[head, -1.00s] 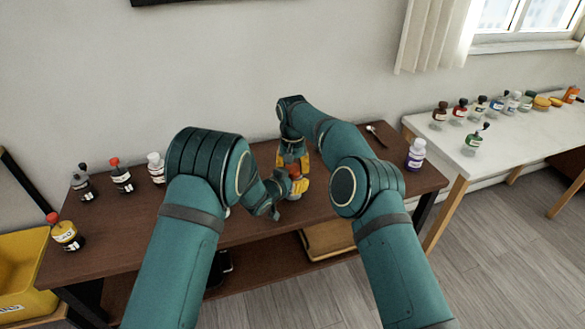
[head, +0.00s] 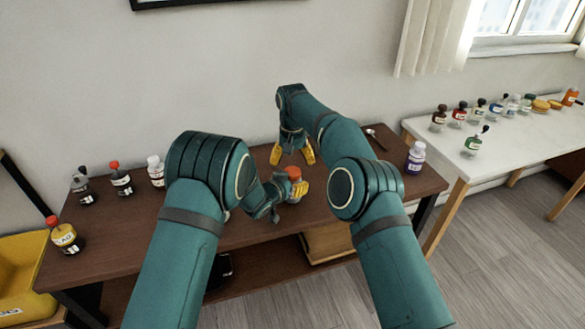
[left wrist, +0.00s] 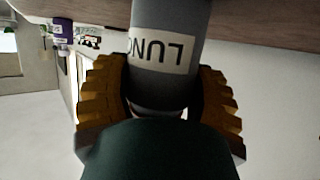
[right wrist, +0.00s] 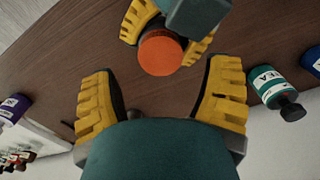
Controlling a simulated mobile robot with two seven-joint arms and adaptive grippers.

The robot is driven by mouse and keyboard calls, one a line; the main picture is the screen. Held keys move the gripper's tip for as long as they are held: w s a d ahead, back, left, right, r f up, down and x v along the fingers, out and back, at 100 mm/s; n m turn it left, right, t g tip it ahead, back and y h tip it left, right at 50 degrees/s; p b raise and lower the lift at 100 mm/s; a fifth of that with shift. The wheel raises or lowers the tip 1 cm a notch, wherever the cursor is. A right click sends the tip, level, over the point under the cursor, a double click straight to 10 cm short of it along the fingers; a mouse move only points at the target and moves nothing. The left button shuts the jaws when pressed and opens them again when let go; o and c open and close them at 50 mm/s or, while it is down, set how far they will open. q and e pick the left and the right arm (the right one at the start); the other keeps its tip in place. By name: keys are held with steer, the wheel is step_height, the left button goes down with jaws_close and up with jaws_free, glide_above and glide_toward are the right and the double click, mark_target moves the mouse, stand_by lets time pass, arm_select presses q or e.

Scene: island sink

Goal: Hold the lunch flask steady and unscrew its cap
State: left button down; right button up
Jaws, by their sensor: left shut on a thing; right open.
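The lunch flask shows in the left wrist view as a grey cylinder (left wrist: 165,20) with a label reading "LUN", upside down there. My left gripper (head: 289,197) is shut around its body; its yellow fingers flank the flask in the left wrist view (left wrist: 160,95). The orange cap (head: 294,173) is at the flask's top, and its round face shows in the right wrist view (right wrist: 160,52). My right gripper (head: 292,157) is open and empty, behind and apart from the cap. In the right wrist view its fingers (right wrist: 158,88) are spread wide. Most of the flask is hidden in the head view.
Several bottles, including a red-capped one (head: 121,180), stand at the brown table's left. A purple-labelled bottle (head: 416,157) and a spoon-like item (head: 375,138) are at its right. A white side table (head: 510,145) holds more bottles. A yellow bin (head: 20,270) stands at left.

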mark_target(292, 171)
steer(key=shift+o, duration=0.2)
steer(key=shift+r, duration=0.25)
steer(key=m, duration=0.1)
steer(key=r+m, duration=0.1)
steer(key=shift+d+r+m, duration=0.2)
steer(key=shift+m, duration=0.2)
steer(key=r+m, duration=0.1)
steer(key=m, duration=0.1)
steer(key=shift+a+r+m, duration=0.2)
steer(key=shift+r+m, duration=0.15)
steer(key=shift+m, duration=0.05)
steer(key=shift+f, duration=3.85)
steer(key=c, duration=1.3)
steer(key=n, duration=0.6)
steer(key=shift+n, duration=0.4)
